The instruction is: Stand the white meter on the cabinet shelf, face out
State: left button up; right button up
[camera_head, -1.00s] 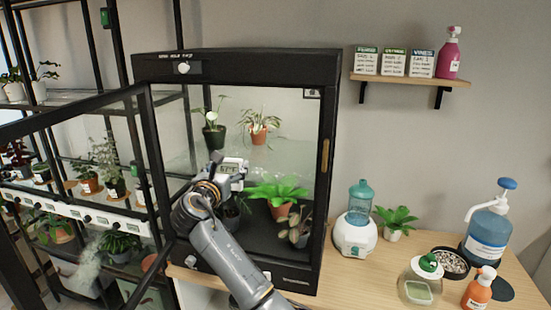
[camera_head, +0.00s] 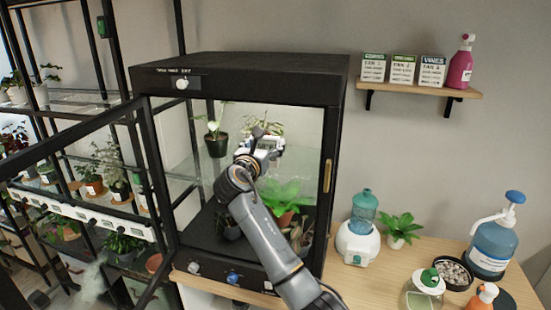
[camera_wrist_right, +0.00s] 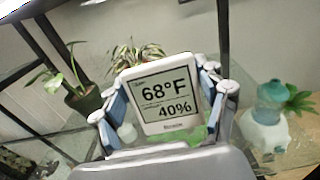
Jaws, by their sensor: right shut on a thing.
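The white meter (camera_head: 269,143) is in my right gripper (camera_head: 262,149), inside the opening of the black cabinet (camera_head: 250,66), at about the height of its glass shelf (camera_head: 303,162). In the right wrist view, the meter (camera_wrist_right: 164,98) is upright with a slight tilt. Its display reads 68°F and 40% and faces the wrist camera. The fingers (camera_wrist_right: 163,112) are closed on its two sides. I cannot tell whether its base touches the shelf. My left gripper is not in view.
A dark-potted plant (camera_head: 216,140) stands on the shelf left of the meter; another plant (camera_head: 262,127) is partly hidden behind it. A bright green fern (camera_head: 284,196) is below. The glass door (camera_head: 85,170) stands open at left. Shelf room shows right of the meter.

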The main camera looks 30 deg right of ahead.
aim_at(272, 168)
jog(key=shift+s+d+f, duration=0.3)
jog(key=shift+d+f, duration=0.45)
jog(key=shift+f, duration=0.2)
jog(key=shift+s+d+f+p, duration=0.3)
jog(key=shift+f+p, duration=0.1)
jog(key=shift+f, duration=0.1)
notch_tip(272, 168, down, 2)
jog(key=shift+f+p, duration=0.2)
jog(key=shift+p, duration=0.4)
jog(key=shift+d+f, duration=0.1)
jog(key=shift+f, duration=0.4)
jog(key=o, duration=1.2)
